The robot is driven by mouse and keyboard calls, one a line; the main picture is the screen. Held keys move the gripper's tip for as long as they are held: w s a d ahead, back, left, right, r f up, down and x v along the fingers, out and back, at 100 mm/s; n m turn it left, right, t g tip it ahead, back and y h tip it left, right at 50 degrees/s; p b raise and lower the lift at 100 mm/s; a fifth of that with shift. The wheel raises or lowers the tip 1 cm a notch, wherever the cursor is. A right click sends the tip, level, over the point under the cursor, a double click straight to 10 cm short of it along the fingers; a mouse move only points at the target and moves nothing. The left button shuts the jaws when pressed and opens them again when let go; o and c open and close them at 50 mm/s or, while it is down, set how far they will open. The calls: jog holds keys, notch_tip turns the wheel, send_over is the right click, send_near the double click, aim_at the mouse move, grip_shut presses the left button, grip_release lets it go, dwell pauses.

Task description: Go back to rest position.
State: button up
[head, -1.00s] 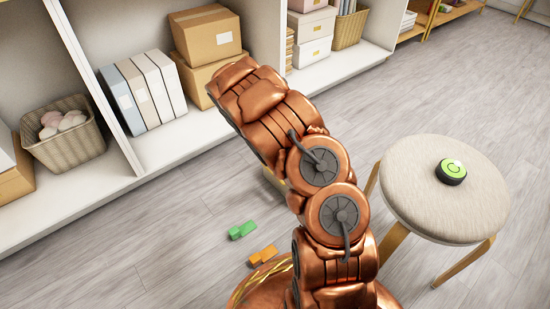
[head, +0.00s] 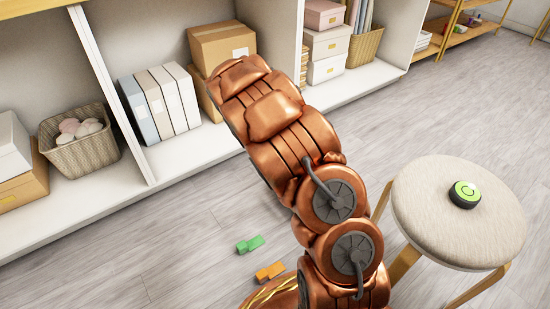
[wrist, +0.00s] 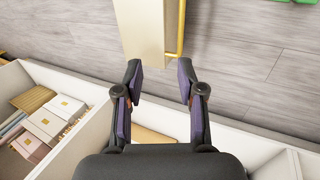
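My gripper (wrist: 160,82) is open in the wrist view, with its two dark fingers spread apart and nothing held between them. A beige panel-like thing (wrist: 139,25) with a yellow rod along its side lies beyond the fingertips, apart from them as far as I can tell. In the head view my copper arm rises toward the shelves, and the gripper itself is hidden.
A round stool (head: 425,215) with a green-topped button (head: 466,194) stands at right. A green block (head: 249,244) and an orange block (head: 270,271) lie on the floor near my base. White shelves (head: 190,150) hold boxes, binders and a basket (head: 80,152).

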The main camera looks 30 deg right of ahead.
jog(key=shift+r, duration=0.15)
jog(key=s+a+r+m+p, duration=0.15)
jog(key=s+r+p, duration=0.35)
jog(key=r, duration=0.5)
jog(key=s+a+r+g+y+p, duration=0.15)
jog(key=s+r+p, duration=0.25)
jog(key=r+p, duration=0.5)
jog(key=s+a+r+t+h+p, duration=0.15)
jog(key=s+r+p, duration=0.25)
jog(key=r, duration=0.8)
jog(key=s+a+r+y+p, duration=0.1)
jog(key=s+a+r+p, duration=0.4)
jog(key=s+r+p, duration=0.3)
jog(key=s+a+r+g+y+p, duration=0.1)
jog(key=s+a+r+y+p, duration=0.1)
jog(key=s+a+r+p, duration=0.3)
jog(key=s+a+r+g+y+p, duration=0.1)
jog(key=s+a+r+p, duration=0.4)
jog(key=s+r+p, duration=0.7)
notch_tip(320, 180, up, 7)
jog(key=shift+s+a+f+n+y+p, duration=0.15)
jog(key=shift+s+a+n+y+p, duration=0.05)
jog(key=shift+s+n+y+p, duration=0.25)
jog(key=shift+w+d, duration=0.1)
